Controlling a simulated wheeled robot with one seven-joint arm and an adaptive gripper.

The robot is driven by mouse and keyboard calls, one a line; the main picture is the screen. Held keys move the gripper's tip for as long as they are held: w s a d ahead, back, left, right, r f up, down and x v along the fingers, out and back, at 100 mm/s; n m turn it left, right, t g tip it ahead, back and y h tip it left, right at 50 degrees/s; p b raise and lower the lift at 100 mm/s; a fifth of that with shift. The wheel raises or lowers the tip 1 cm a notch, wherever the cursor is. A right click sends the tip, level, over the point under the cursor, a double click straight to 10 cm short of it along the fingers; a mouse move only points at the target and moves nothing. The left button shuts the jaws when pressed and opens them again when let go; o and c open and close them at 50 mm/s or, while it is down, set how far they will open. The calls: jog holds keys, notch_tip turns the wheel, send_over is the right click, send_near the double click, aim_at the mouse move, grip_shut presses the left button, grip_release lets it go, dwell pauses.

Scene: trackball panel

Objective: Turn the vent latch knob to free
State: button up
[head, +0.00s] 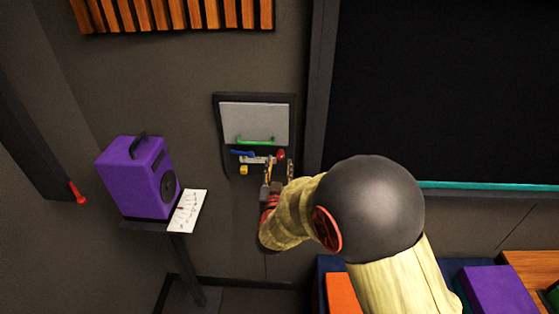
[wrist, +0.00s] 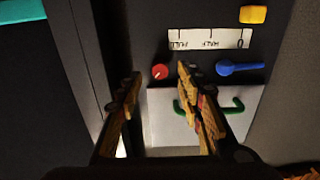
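A dark wall panel (head: 226,135) carries a small round red knob (head: 281,155), a blue lever-like knob (head: 241,153) and a white strip marked 0, HALF and FULL (wrist: 210,39). No readable label says which is the vent latch knob. The red knob (wrist: 160,71) has a small pale mark. My gripper (head: 278,172) is open in front of the panel. In the wrist view, the red knob shows between the fingertips of my gripper (wrist: 160,73); whether they touch it I cannot tell. The blue knob (wrist: 240,67) lies right of the fingers.
A yellow block-like control (wrist: 253,14) sits beyond the strip. A pale plate (head: 253,119) with a green handle (head: 255,140) is on the panel. A purple speaker (head: 137,177) stands at left. A dark frame post (head: 320,85) runs close beside the panel.

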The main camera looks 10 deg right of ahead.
aim_at(280, 158)
jog(key=shift+x, duration=1.9)
jog(key=shift+c, duration=0.4)
grip_shut()
